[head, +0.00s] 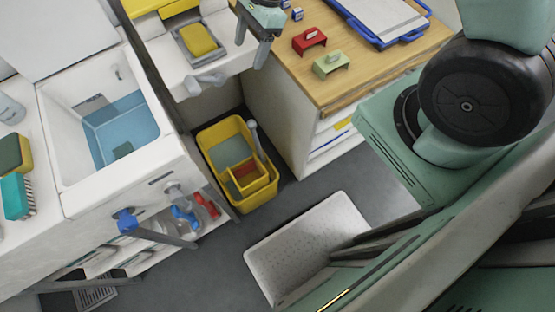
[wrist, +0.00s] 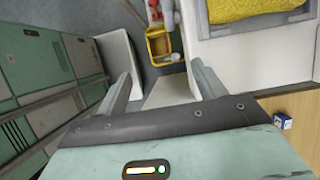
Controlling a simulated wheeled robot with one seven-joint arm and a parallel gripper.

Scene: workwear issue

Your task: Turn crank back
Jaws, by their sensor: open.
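A grey crank-like handle (head: 206,83) sticks out from the front of the white unit holding a yellow pad (head: 199,38) in a grey tray. I take it to be the crank. My gripper (head: 252,50) hangs in the air to its upper right, pointing down, apart from it and touching nothing. Its two fingers are spread and empty; they also show in the wrist view (wrist: 163,88), with a white surface beyond the gap. I cannot clearly pick out the handle in the wrist view.
A wooden-topped cabinet (head: 380,68) carries a red block (head: 309,40), a green block (head: 331,63) and a blue clipboard tray. A yellow bucket (head: 205,140) stands on the floor. A white sink (head: 75,185) with blue and red valves is at left.

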